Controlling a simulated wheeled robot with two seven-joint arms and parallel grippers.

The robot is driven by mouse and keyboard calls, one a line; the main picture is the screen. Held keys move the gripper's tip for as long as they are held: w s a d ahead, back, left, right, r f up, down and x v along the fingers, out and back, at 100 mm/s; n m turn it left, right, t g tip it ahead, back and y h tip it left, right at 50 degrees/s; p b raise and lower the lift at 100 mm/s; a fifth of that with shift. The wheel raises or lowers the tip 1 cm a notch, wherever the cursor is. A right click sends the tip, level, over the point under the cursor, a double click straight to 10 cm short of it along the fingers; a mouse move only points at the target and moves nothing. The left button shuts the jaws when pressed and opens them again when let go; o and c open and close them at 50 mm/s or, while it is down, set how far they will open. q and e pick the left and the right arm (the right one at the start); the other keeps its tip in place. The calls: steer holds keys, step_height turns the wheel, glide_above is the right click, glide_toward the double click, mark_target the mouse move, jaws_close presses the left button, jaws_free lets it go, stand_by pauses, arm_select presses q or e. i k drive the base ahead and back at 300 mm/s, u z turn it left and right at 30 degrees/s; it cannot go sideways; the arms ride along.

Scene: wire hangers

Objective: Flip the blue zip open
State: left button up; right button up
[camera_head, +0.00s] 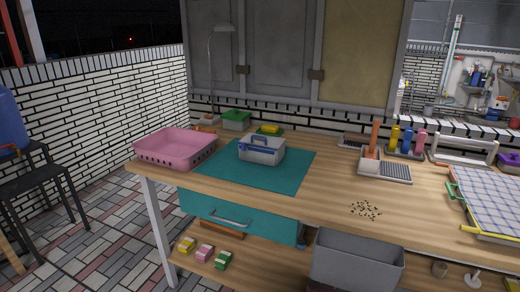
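A small light-grey box (262,156) stands upright on the teal mat (217,176) on the wooden table. The box's lid looks closed. I cannot make out a separate zip at this size. Neither of my grippers is in the picture.
A pink basket (165,153) stands left of the mat. A green container (236,121) and a lamp (212,70) are behind. A grey bin (357,266) is at the front, below the tabletop. Dark bits (366,210) lie on otherwise clear wood right of the mat.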

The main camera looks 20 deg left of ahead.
mark_target(255, 155)
steer(key=k, duration=1.25)
steer(key=u, duration=0.9)
steer(key=i, duration=1.95)
steer(key=z, duration=0.8)
